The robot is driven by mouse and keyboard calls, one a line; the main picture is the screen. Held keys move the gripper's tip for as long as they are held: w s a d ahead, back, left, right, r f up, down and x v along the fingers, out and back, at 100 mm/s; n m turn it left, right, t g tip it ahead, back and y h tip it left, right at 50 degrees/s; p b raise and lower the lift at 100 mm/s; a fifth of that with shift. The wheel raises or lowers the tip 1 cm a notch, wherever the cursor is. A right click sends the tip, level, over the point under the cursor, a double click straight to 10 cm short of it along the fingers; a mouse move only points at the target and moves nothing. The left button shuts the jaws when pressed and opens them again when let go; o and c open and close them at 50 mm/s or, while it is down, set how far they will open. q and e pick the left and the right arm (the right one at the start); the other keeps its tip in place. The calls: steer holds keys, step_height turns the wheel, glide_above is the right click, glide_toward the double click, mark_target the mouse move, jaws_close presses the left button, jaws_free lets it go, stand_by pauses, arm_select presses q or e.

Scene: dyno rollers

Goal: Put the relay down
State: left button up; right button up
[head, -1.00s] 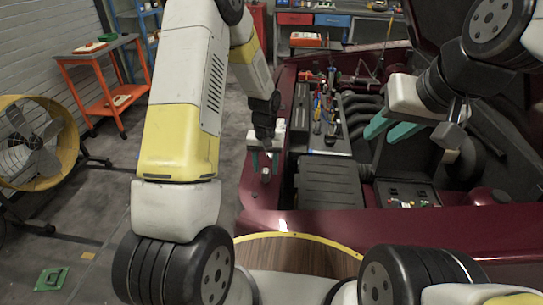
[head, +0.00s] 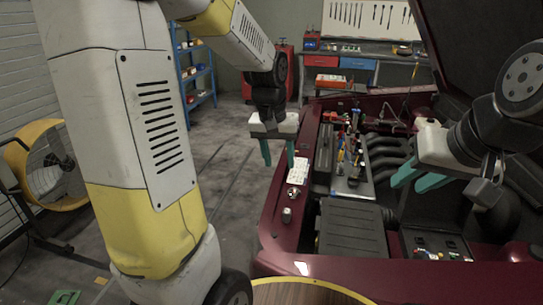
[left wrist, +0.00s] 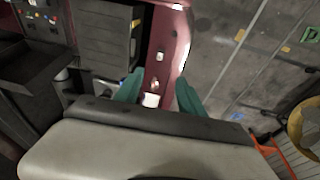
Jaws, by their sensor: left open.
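My left gripper (head: 278,153) is open and empty, above the left edge of the dark red car fender (head: 270,225). In the left wrist view its two teal fingers (left wrist: 158,86) are apart. Small items lie on the fender: a round silvery piece (head: 292,193) and a small upright light piece (head: 287,214). The left wrist view shows a small whitish block (left wrist: 152,100) and another small light piece (left wrist: 160,56) on the red strip. I cannot tell which is the relay. My right gripper (head: 418,178) is open over the engine bay, with nothing seen between its teal fingers.
A white card-like item (head: 298,170) lies on the fender. A tool tray (head: 349,182) and a black engine cover (head: 352,230) fill the bay. A yellow fan (head: 45,165) stands left. The floor between fan and car is mostly clear.

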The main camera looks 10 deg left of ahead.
arm_select(q)
steer(key=s+r+t, duration=0.2)
steer(key=s+r, duration=0.2)
steer(key=s, duration=0.4)
steer(key=s+a+r+t+h, duration=0.1)
steer(key=s+r+t, duration=0.1)
steer(key=s+r, duration=0.3)
steer(key=s, duration=0.3)
steer(key=shift+m, duration=0.3)
steer(key=shift+s, duration=0.1)
